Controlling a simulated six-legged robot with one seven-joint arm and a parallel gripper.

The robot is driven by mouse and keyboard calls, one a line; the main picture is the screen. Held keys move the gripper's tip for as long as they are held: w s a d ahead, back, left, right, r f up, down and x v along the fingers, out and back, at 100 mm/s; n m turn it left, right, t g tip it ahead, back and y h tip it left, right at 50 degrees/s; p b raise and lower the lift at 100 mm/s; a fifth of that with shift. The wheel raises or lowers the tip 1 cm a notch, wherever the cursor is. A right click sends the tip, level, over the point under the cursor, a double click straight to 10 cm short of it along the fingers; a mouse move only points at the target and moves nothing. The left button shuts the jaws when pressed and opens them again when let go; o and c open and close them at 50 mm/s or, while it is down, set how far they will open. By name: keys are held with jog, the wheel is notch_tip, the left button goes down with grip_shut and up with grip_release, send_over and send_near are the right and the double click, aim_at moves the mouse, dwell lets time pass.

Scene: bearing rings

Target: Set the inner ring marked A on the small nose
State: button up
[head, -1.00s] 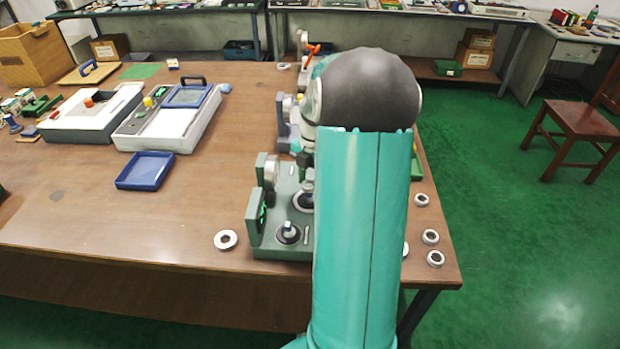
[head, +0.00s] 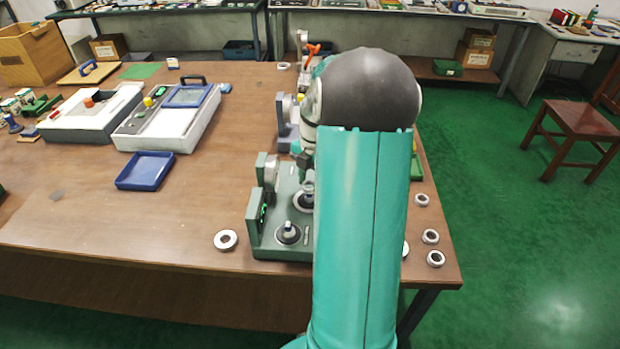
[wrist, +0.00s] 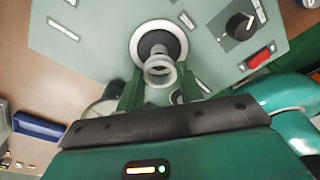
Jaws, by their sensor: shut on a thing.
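In the wrist view my gripper (wrist: 159,90) has its two green fingers closed on a small pale metal ring (wrist: 160,81). The ring is in front of a round station (wrist: 178,42) with a bright rim and a dark centre. The held ring overlaps the lower part of that dark centre, and I cannot tell whether they touch. No letter A is readable on the ring. In the head view the green-grey fixture (head: 268,244) carries a near nose (head: 288,232) on a dark disc and a farther one (head: 306,190). My arm hides the gripper there.
A loose ring (head: 226,240) lies left of the fixture. Several rings, one here (head: 431,236), lie near the table's right edge. A blue tray (head: 145,171) stands to the left. The table between tray and fixture is clear. The wrist view shows a red switch (wrist: 259,58).

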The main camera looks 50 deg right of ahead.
jog(key=shift+f, duration=1.95)
jog(key=shift+f, duration=0.2)
jog(key=o, duration=1.1)
jog(key=r, duration=0.4)
jog(key=d+r, duration=0.1)
jog(key=r, duration=0.8)
jog(key=shift+d+r, duration=0.3)
jog(key=shift+r, duration=0.1)
